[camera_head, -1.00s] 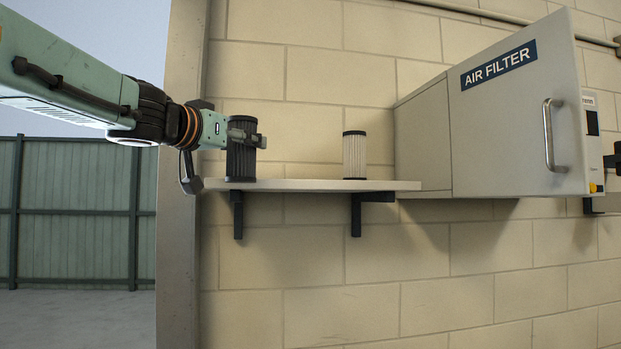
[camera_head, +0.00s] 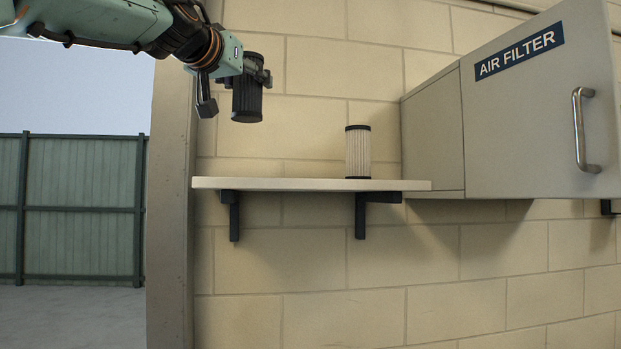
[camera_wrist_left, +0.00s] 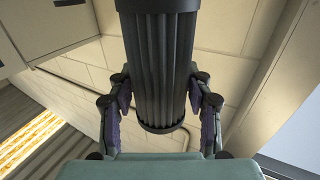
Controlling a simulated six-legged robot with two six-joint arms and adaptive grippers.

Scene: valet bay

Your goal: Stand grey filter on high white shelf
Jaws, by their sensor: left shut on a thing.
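A dark grey ribbed cylindrical filter (camera_head: 247,101) is held by my left gripper (camera_head: 258,76), whose fingers are shut on it. In the head view it hangs nearly upright, slightly tilted, with a clear gap above the left end of the white shelf (camera_head: 300,184). In the left wrist view the filter (camera_wrist_left: 158,60) stands between the two fingers of the left gripper (camera_wrist_left: 160,90). My right gripper is not in view.
A pale filter (camera_head: 358,153) with black caps stands upright on the shelf, right of centre. A grey cabinet labelled AIR FILTER (camera_head: 540,120) borders the shelf on the right. A post (camera_head: 172,220) stands at the left. The left half of the shelf is bare.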

